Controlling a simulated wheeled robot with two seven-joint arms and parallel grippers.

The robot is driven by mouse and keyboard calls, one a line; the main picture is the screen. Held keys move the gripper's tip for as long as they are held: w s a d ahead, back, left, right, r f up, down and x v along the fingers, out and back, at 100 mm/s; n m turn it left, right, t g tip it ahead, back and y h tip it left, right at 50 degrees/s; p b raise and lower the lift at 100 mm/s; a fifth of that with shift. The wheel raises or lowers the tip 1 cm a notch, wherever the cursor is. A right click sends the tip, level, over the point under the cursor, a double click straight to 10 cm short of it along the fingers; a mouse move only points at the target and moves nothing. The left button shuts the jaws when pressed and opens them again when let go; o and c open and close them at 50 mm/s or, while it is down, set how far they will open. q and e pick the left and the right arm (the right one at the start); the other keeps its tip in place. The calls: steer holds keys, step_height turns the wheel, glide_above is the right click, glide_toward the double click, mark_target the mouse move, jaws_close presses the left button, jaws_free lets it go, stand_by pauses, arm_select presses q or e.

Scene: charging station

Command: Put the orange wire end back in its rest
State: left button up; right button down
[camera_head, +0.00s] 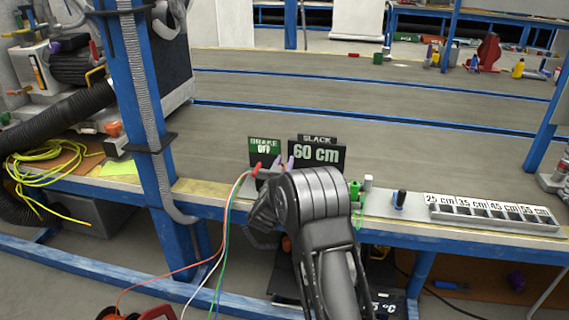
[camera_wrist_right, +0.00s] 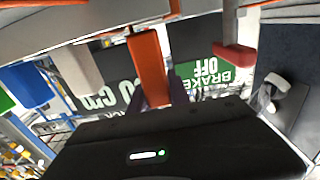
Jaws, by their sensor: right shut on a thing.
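My right gripper (camera_wrist_right: 163,95) is shut on the orange wire end (camera_wrist_right: 147,65), which shows as an orange block between its dark purple fingertips in the right wrist view. In the head view my right arm covers most of that gripper (camera_head: 284,164), and the orange wire end is hidden there. Its rest cannot be made out clearly in either view. White (camera_wrist_right: 78,70) and blue (camera_wrist_right: 26,84) ends are on the other side. My left gripper is not in view.
A BRAKE OFF sign (camera_head: 265,147) and a SLACK 60 cm sign (camera_head: 317,153) stand behind the gripper. Orange, white and green wires (camera_head: 228,218) hang off the bench edge. A green peg (camera_head: 354,190), a black knob (camera_head: 400,198) and a labelled tray (camera_head: 490,222) are to the right.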

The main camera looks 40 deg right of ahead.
steer(key=shift+s+f+b, duration=0.2)
steer(key=shift+f+b, duration=0.85)
